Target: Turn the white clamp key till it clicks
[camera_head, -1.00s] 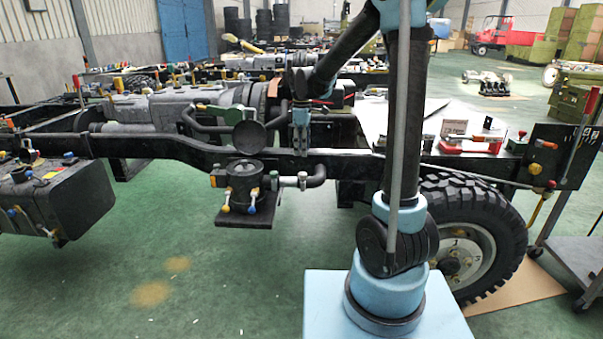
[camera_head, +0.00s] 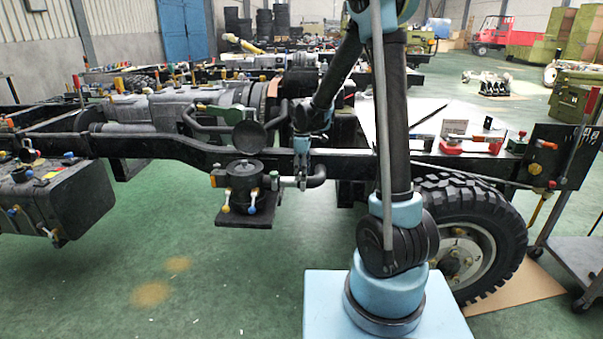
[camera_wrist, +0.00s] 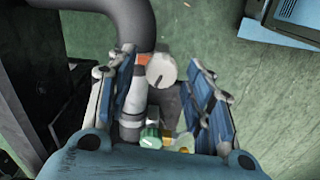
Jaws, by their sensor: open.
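My gripper (camera_head: 302,172) hangs in front of the chassis rail, at the hose elbow right of the black canister (camera_head: 244,180). The wrist view shows my gripper (camera_wrist: 160,62) open, with one finger on each side of the white clamp key (camera_wrist: 161,71). The key's round pale face lies between the fingertips, beside the dark bent hose (camera_wrist: 137,22). I see a gap between the key and the right finger; contact on the left is unclear. In the head view my fingers largely cover the key.
A green and a yellow part (camera_wrist: 185,143) show low between my fingers. The canister bears yellow and blue taps on its sides. The dark rail (camera_head: 190,150) runs just behind my gripper. Green floor (camera_head: 200,280) in front is clear.

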